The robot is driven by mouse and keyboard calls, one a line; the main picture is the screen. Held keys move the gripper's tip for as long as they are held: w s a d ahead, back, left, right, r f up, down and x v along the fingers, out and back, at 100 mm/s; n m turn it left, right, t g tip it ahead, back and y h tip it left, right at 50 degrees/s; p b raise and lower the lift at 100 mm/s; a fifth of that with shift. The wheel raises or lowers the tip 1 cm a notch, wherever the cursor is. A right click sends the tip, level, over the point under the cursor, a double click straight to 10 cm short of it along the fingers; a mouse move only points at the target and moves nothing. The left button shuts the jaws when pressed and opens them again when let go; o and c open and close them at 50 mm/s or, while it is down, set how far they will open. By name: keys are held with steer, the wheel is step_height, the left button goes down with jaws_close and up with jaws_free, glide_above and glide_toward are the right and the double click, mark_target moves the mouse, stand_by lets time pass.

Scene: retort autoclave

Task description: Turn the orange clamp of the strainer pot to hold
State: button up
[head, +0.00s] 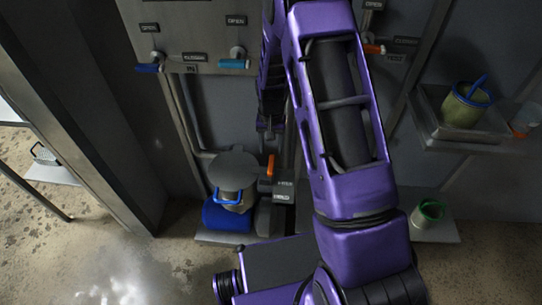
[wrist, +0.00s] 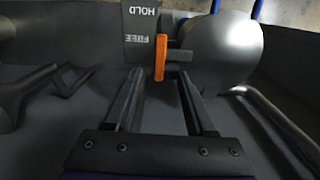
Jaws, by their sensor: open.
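The strainer pot (head: 233,172) stands low in the middle of the head view, with a round grey lid and a blue handle (head: 228,197). Its orange clamp (head: 271,168) is a short upright lever at the pot's right. In the wrist view the clamp (wrist: 160,58) lies beside a dark plate (wrist: 140,25) marked HOLD and FREE, at the FREE end. The grey lid (wrist: 225,50) is to its right. My gripper (wrist: 160,76) is open, its fingers either side of the clamp's near end in the picture; I cannot tell the depth gap. In the head view my gripper (head: 270,127) is above the clamp.
A pipe (wrist: 275,120) runs right of my gripper. A shelf (head: 430,122) at right holds a green pot (head: 467,104). A green cup (head: 428,212) stands lower right.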

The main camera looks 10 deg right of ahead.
step_height(320, 180, up, 10)
steer(key=p, duration=0.1)
steer(key=shift+f, duration=0.1)
stand_by(0.4)
